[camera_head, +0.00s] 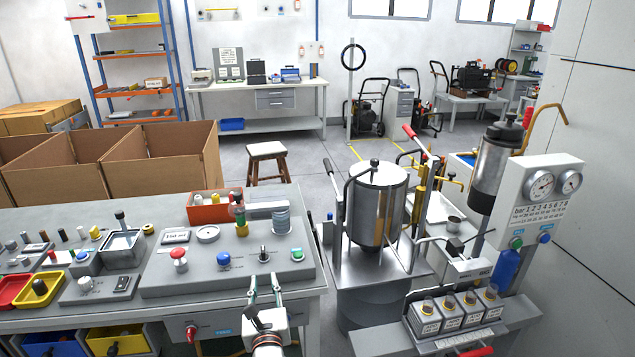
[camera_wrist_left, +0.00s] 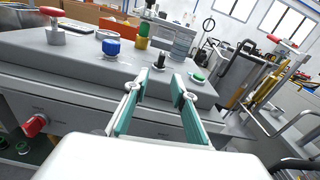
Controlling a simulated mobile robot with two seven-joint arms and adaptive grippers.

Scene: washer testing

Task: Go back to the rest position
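My left gripper (camera_head: 264,282) is at the front edge of the grey control panel (camera_head: 200,280), below the black toggle switch (camera_head: 263,254) in the head view. In the left wrist view its two teal fingers (camera_wrist_left: 160,92) stand apart with nothing between them, so it is open and empty. The black toggle (camera_wrist_left: 160,60) shows beyond the fingertips, with the blue knob (camera_wrist_left: 111,47) to the left and the green button (camera_wrist_left: 197,77) to the right. I cannot tell whether the fingers touch the panel. My right gripper is not in view.
A steel tank (camera_head: 378,205) stands right of the bench, with a gauge panel (camera_head: 540,195) farther right. Red (camera_head: 12,287) and yellow (camera_head: 42,290) trays lie on the bench at left. Cardboard boxes (camera_head: 120,165) and a stool (camera_head: 267,152) are behind. A red knob (camera_wrist_left: 35,124) sticks out from the bench front.

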